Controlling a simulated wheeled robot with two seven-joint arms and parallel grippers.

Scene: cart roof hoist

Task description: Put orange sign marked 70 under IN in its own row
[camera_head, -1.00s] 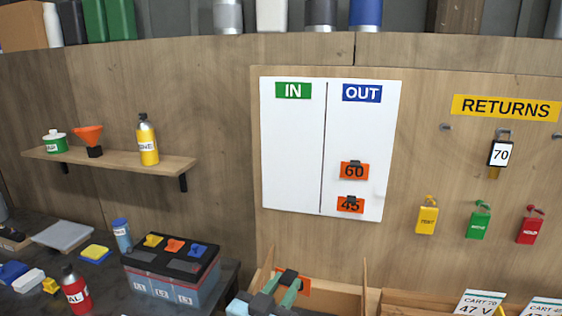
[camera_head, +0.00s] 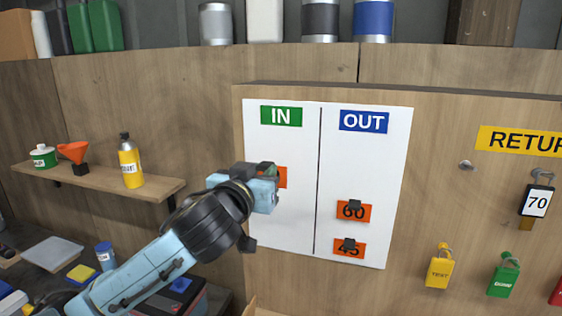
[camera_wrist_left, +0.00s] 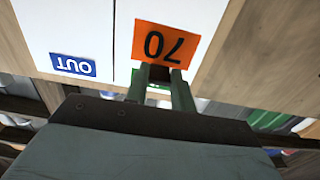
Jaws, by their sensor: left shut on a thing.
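The orange sign marked 70 (camera_head: 282,177) is in my left gripper (camera_head: 267,172), in front of the IN column of the white board (camera_head: 280,225). In the left wrist view, the sign (camera_wrist_left: 165,40) shows upside down between the green fingers (camera_wrist_left: 161,78), with the board behind it. I cannot tell whether it touches the board. The green IN label (camera_head: 281,116) is above it. In the OUT column, under the blue OUT label (camera_head: 363,121), hang orange signs marked 60 (camera_head: 353,212) and 45 (camera_head: 348,248), both lower than the 70 sign. My right gripper is out of view.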

